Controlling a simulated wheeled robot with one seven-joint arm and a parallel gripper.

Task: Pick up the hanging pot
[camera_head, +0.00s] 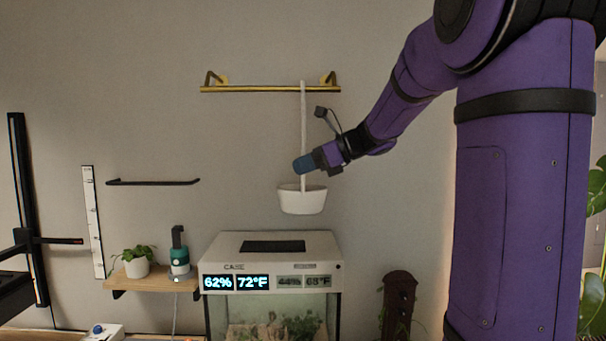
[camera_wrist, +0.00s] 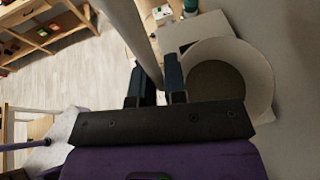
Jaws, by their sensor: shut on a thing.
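The hanging pot (camera_head: 302,203) is a white tub with a long white upright hanger, upright in front of the wall. The top of the hanger reaches the gold rail (camera_head: 258,89); I cannot tell whether it still bears on it. My gripper (camera_head: 303,164) is shut on the hanger, a little above the tub. In the wrist view the hanger runs between the two dark fingers of my gripper (camera_wrist: 157,80). The pot's round opening (camera_wrist: 222,85) shows to their right, partly behind my gripper, with a dark inside.
A terrarium with a white display lid (camera_head: 272,262) stands below the pot, with a gap between. A dark empty rail (camera_head: 153,182) is on the wall at left.

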